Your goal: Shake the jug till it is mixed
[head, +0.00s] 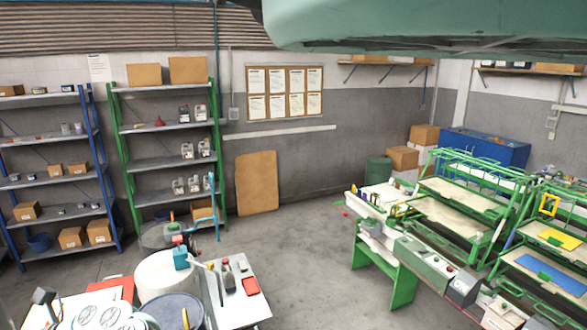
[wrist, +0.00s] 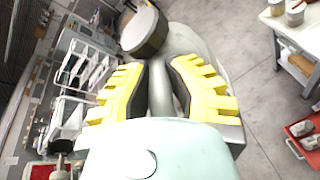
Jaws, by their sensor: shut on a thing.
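My gripper (wrist: 161,80) shows in the wrist view, its two yellow-padded fingers closed around the handle of a grey jug (wrist: 187,42). The jug has a wide round cap (wrist: 145,32) with a dark side, beyond the left fingertip. Much of the jug's body is hidden behind the fingers and my pale green wrist housing. Its contents cannot be seen, so I cannot tell whether they are mixed. Neither the held jug nor my gripper can be made out in the head view.
In the head view, a green shelf rack (head: 165,163) holds several labelled jugs. A blue rack (head: 50,170) stands left of it. A cluttered white table (head: 240,310) and drums are in front. Green printing machines (head: 450,215) stand at right. The middle floor (head: 300,260) is clear.

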